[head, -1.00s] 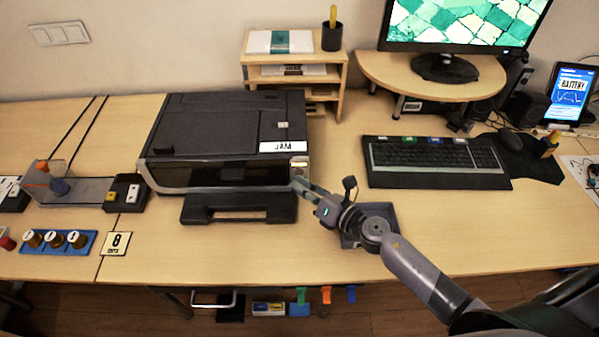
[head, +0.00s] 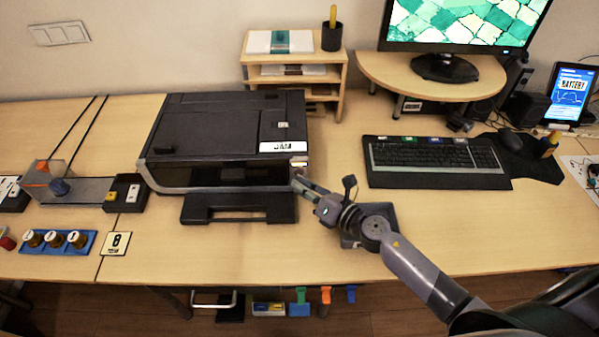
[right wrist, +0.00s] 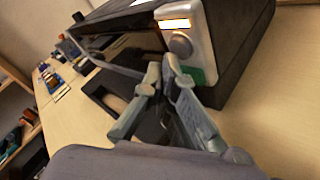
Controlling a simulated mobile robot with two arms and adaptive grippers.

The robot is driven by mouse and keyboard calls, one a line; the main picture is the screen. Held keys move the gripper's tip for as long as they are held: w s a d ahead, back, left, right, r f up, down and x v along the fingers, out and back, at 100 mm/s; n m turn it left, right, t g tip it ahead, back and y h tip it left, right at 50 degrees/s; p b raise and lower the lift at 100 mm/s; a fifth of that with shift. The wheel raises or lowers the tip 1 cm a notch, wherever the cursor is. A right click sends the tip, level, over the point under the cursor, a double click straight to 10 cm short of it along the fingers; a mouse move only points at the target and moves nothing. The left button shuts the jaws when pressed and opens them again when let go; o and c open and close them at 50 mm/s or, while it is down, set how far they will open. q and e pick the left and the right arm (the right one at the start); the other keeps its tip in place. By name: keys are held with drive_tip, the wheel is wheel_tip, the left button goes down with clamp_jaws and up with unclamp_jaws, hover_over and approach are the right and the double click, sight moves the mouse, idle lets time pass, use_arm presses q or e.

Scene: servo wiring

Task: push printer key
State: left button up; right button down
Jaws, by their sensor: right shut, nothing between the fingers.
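The black printer (head: 225,140) stands on the desk with a white "JAM" label (head: 283,147) on its top front edge. A green patch (right wrist: 198,76) lies under the key. My right gripper (head: 298,181) is shut and empty, with its tips just in front of this panel. In the right wrist view its fingertips (right wrist: 161,72) appear slightly below and left of the key; contact cannot be told. My left gripper is not in view.
The printer's output tray (head: 240,208) juts out at the front. A grey open tray (head: 350,240) lies beneath my right wrist. The keyboard (head: 435,158) is to the right, and a wooden shelf (head: 338,75) stands behind. The desk in front of the printer is clear.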

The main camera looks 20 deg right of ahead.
drive_tip(key=shift+w+d, duration=0.1)
drive_tip(key=shift+w, duration=0.25)
idle(0.3)
drive_tip(key=shift+s, duration=0.45)
drive_tip(key=shift+s, duration=0.15)
drive_tip(key=s, duration=0.1)
drive_tip(key=s+a, duration=0.1)
drive_tip(key=s, duration=0.1)
drive_tip(key=s+a, duration=0.1)
drive_tip(key=s, duration=0.1)
drive_tip(key=shift+s, duration=0.25)
idle(0.6)
